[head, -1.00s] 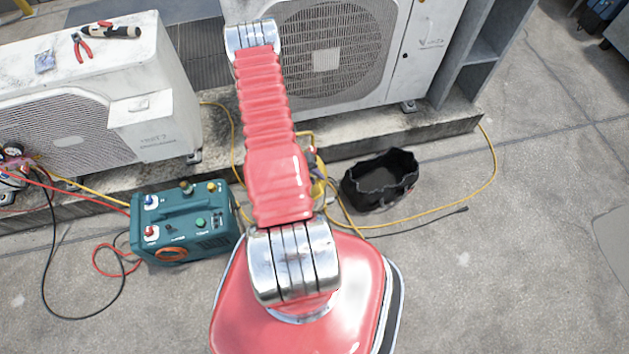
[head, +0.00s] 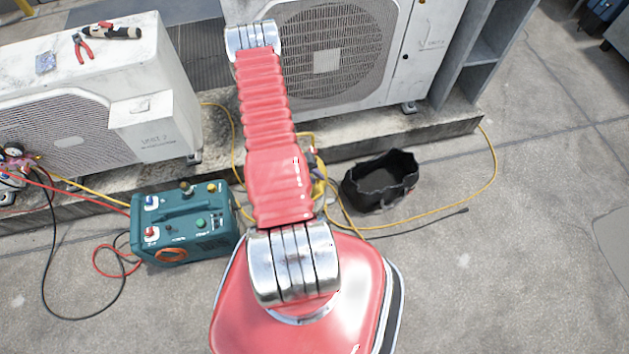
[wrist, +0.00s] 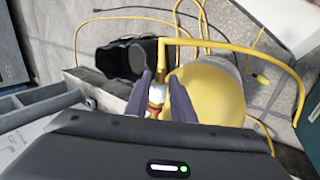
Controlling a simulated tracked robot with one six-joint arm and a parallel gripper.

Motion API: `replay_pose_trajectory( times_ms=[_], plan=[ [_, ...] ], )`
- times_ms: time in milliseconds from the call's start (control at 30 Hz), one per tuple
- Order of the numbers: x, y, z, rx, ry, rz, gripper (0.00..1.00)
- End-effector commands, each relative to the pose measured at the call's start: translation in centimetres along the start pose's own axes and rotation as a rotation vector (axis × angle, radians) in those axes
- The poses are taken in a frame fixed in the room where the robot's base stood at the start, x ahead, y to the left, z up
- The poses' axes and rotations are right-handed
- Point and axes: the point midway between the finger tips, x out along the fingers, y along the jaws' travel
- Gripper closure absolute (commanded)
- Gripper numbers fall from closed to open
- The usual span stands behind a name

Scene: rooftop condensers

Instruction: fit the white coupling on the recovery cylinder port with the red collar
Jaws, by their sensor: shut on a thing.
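In the wrist view my gripper (wrist: 159,82) is shut on the white coupling (wrist: 156,93), which sits between its two dark fingers. A yellow hose (wrist: 163,62) runs up from near the coupling. A red and brass-coloured part (wrist: 154,111) shows just below the coupling, between the fingers. I cannot tell whether it is the red collar of the port or whether the coupling touches it. The yellow recovery cylinder (wrist: 212,90) is close beside the right finger. In the head view my arm hides the gripper and the coupling; only a sliver of the yellow cylinder (head: 319,187) shows.
A black open bag (head: 380,180) stands on the floor right of the arm. A teal machine (head: 185,222) with hoses stands to the left. Condenser units (head: 325,55) stand on a raised concrete ledge (head: 440,130) behind.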

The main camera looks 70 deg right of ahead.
Motion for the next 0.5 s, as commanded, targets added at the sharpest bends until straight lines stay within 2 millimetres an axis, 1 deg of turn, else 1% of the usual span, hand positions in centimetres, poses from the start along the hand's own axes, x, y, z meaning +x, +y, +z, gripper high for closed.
replay_pose_trajectory(
  times_ms=[500],
  plan=[
    [0.00,0.00,-0.46,0.002,0.000,0.000,1.00]
  ],
)
